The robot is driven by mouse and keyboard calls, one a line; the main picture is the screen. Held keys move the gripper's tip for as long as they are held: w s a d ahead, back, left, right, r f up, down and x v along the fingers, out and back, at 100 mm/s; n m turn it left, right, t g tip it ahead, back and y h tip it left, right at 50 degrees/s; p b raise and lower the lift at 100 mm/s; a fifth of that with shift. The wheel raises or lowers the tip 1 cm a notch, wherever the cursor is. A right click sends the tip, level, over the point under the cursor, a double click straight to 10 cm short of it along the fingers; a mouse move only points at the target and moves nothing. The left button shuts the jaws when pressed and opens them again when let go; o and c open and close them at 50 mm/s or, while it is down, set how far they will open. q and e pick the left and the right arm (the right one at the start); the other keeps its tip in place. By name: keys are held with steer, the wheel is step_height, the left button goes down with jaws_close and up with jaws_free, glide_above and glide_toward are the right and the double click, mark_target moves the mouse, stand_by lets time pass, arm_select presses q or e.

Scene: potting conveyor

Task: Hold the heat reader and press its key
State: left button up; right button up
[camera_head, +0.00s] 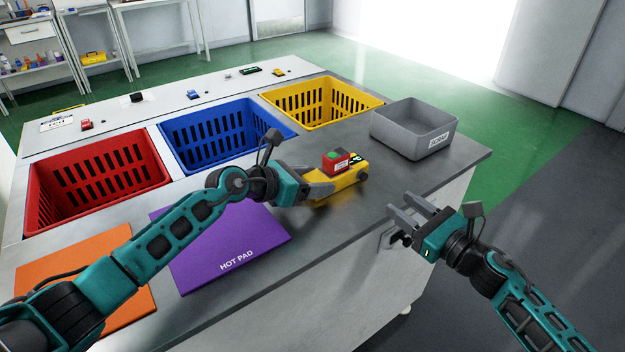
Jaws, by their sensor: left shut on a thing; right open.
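The heat reader (348,187) looks like a yellow device with dark parts at its right end, at the middle of the grey worktop. A red block with a green top (336,161) shows on or just behind it; I cannot tell which, nor whether the green part is the key. My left gripper (322,186) is shut on the heat reader from the left, and its fingers hide part of it. I cannot tell if the reader touches the worktop. My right gripper (402,213) is open and empty, to the right of the reader, near the worktop's front edge.
Red (98,185), blue (226,136) and yellow (323,103) baskets line the back. A grey scrap bin (413,130) stands at the right. A purple hot pad (225,262) and an orange mat (120,318) lie at the front left, under my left arm.

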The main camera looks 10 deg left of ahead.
arm_select(q)
steer(key=c, duration=0.6)
arm_select(e)
steer(key=shift+c, duration=0.2)
arm_select(q)
steer(key=shift+o, duration=0.2)
arm_select(e)
jaws_close()
stand_by(0.9)
